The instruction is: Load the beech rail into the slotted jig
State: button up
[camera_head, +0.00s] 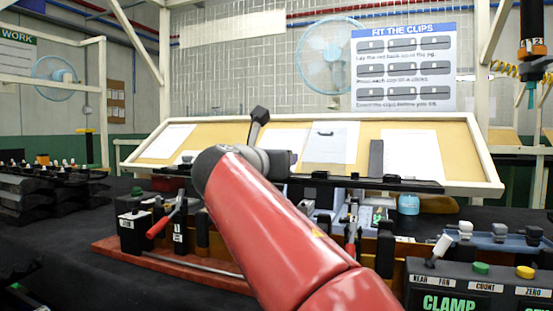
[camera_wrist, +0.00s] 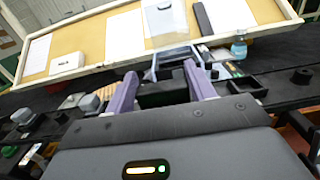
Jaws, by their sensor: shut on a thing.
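My gripper (camera_wrist: 160,72) shows in the wrist view as two purple fingers set wide apart. A dark blocky piece (camera_wrist: 163,94) lies between them, and my gripper is shut on it. I cannot make out beech wood on this piece, and I cannot tell how far it runs past the fingers. In the head view my red arm hides the fingers. A long black bar (camera_head: 400,185) runs level to the right of my wrist there. I cannot clearly pick out the beech rail or the slotted jig. A wood-brown fixture (camera_head: 399,272) stands partly behind my arm.
A red base (camera_head: 125,249) with black blocks and a red-handled lever (camera_head: 161,225) is left of my arm. A clamp control box (camera_head: 480,285) stands at the front right. A blue bottle (camera_head: 408,204) and a tilted board (camera_head: 465,165) with papers are behind.

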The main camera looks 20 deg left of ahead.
notch_tip(320, 180, down, 8)
jog(key=b, duration=0.6)
jog(key=shift+f+b, duration=0.25)
jog(key=shift+b, duration=0.05)
jog(key=shift+s, duration=0.1)
jog(key=shift+a+f+p, duration=0.1)
jog(key=shift+a+p, duration=0.65)
jog(key=shift+a, duration=0.35)
dwell(0.6)
jog(key=o, duration=1.3)
jog(key=shift+c, duration=0.2)
jog(key=shift+f, duration=0.1)
jog(key=s+b, duration=0.1)
jog(key=s, duration=0.6)
jog(key=shift+s+a, duration=0.3)
jog(key=shift+a, duration=0.05)
